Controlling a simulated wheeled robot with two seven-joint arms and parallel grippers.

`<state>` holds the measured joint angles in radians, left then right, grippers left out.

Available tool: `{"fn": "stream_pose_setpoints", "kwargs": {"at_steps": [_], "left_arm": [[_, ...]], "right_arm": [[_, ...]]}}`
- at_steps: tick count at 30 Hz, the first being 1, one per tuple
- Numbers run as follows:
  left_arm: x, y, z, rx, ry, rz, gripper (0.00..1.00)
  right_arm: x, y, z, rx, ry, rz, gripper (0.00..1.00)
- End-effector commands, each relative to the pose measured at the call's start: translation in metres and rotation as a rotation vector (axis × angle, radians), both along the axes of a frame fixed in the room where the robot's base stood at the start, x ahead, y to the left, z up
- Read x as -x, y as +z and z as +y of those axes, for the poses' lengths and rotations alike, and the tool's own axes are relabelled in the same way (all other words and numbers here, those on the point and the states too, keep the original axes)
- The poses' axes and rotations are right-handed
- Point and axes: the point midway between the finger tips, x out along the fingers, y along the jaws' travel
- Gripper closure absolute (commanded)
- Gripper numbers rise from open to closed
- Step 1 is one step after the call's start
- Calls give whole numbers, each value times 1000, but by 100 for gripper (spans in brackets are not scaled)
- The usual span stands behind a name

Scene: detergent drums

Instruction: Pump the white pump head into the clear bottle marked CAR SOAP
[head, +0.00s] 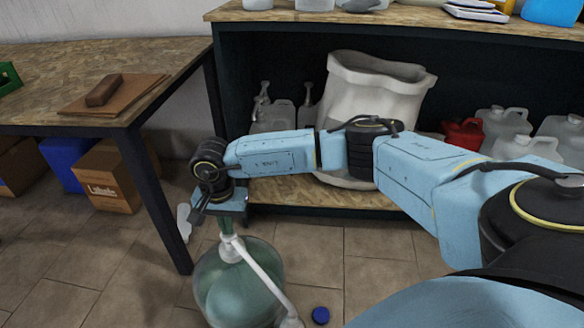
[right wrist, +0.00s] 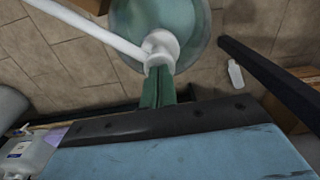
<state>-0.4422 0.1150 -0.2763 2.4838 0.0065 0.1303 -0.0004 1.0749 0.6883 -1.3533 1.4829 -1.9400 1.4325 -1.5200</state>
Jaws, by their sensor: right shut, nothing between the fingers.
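A large translucent green drum (head: 238,290) stands on the tiled floor, with a white pump head (head: 231,250) on top. A long white spout (head: 264,276) slopes down to the right from it, toward the bottom edge of the head view. My right gripper (head: 227,232) points down, shut and empty, with its fingertips right at the pump head. In the right wrist view its green fingers (right wrist: 157,86) meet the white pump head (right wrist: 160,48); whether they press on it I cannot tell. I cannot make out a clear bottle marked CAR SOAP. My left gripper is out of view.
A blue cap (head: 320,315) lies on the floor right of the drum. A small white bottle (head: 184,222) is by the table leg. A workbench (head: 150,60) stands left; a shelf (head: 300,200) behind holds jugs and a white sack (head: 365,90).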

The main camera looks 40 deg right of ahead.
Motion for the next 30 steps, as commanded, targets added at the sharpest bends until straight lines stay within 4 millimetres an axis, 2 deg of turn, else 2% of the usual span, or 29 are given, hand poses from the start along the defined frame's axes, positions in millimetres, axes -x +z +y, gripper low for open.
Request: {"fn": "stream_pose_setpoints", "kwargs": {"at_steps": [5,21,30], "left_arm": [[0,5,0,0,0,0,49],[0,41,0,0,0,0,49],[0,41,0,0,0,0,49]], "right_arm": [[1,5,0,1,1,2,100],[1,54,0,1,0,2,100],[1,56,0,0,0,1,100]]}}
